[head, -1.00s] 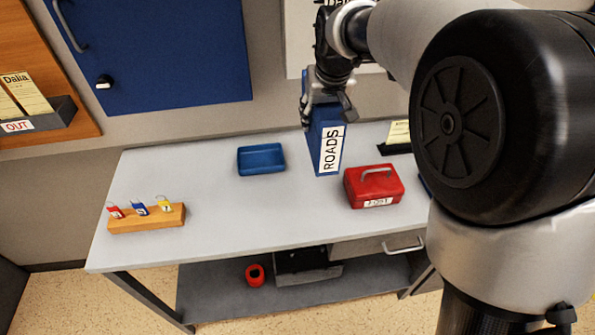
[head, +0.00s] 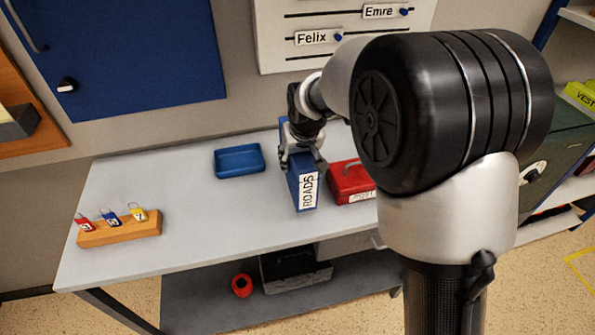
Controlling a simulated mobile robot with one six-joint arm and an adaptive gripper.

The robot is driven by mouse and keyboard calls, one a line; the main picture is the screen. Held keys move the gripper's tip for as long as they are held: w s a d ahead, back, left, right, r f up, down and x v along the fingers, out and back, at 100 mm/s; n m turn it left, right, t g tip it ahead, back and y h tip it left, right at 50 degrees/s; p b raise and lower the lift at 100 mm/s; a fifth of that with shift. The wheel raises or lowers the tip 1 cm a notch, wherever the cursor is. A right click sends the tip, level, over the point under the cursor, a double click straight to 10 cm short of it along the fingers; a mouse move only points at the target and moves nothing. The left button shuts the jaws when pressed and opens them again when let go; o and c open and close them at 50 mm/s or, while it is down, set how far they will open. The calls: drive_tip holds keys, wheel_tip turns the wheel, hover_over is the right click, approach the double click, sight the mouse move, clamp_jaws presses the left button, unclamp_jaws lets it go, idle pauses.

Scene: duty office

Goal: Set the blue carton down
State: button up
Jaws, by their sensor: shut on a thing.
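The blue carton (head: 295,184), with a white label reading ROADS on its end, is upright over the grey table (head: 190,220), between the blue tray and the red box. My gripper (head: 304,163) is shut on the carton's upper part from above. The carton's lower edge is at or close to the tabletop; I cannot tell whether it touches.
A red box (head: 345,180) with a handle is close on the carton's right. An empty blue tray (head: 239,160) lies to its left. A wooden block (head: 120,231) with several coloured tags stands at the left. The table's front middle is clear.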

sight(298, 162)
drive_tip(key=shift+f+b, duration=0.55)
drive_tip(key=shift+f, duration=1.45)
drive_tip(key=shift+f, duration=0.15)
drive_tip(key=o, duration=1.5)
drive_tip(key=shift+f, duration=0.1)
drive_tip(key=shift+o, duration=0.2)
drive_tip(key=shift+r, duration=0.3)
drive_tip(key=p+v, duration=0.3)
drive_tip(key=v, duration=0.9)
drive_tip(key=shift+s+d, duration=0.1)
